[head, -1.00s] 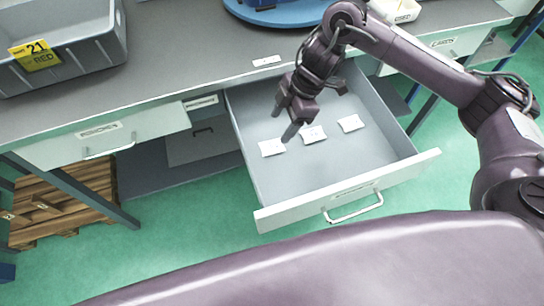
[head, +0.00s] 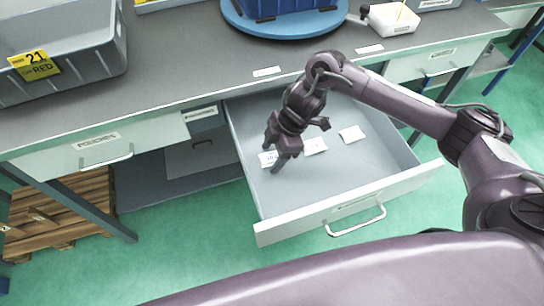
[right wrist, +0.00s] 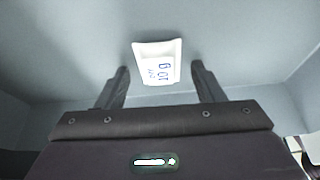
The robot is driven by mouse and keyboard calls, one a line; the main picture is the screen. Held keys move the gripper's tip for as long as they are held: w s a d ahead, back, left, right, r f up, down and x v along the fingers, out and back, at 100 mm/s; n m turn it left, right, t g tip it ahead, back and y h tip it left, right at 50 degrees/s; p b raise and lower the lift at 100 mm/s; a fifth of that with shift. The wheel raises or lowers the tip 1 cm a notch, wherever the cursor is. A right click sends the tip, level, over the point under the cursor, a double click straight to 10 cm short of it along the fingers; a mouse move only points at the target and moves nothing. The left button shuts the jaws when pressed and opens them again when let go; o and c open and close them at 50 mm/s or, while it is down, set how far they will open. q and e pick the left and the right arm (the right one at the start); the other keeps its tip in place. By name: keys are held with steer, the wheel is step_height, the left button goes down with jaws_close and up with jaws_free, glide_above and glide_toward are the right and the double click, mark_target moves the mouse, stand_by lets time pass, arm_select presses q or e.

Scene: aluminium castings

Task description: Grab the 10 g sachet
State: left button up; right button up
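Three small white sachets lie in a row on the floor of the open drawer (head: 300,200): a left one (head: 268,159), a middle one (head: 315,146) and a right one (head: 352,134). My right gripper (head: 272,162) is over the left sachet, which its fingers partly cover. In the right wrist view a white sachet with blue print that looks like "10 g" (right wrist: 156,62) lies just beyond and between the fingertips of my right gripper (right wrist: 160,72). The fingers are apart, with nothing held between them. My left gripper is not in view.
The drawer's walls and front panel (head: 350,203) surround the sachets. Above it the grey worktop carries a grey bin (head: 60,75) marked 21 RED, a blue round stand (head: 285,20) and a white box (head: 392,20). A shut drawer (head: 95,148) is at the left.

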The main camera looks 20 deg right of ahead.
steer(key=c, duration=1)
steer(key=shift+r, duration=0.15)
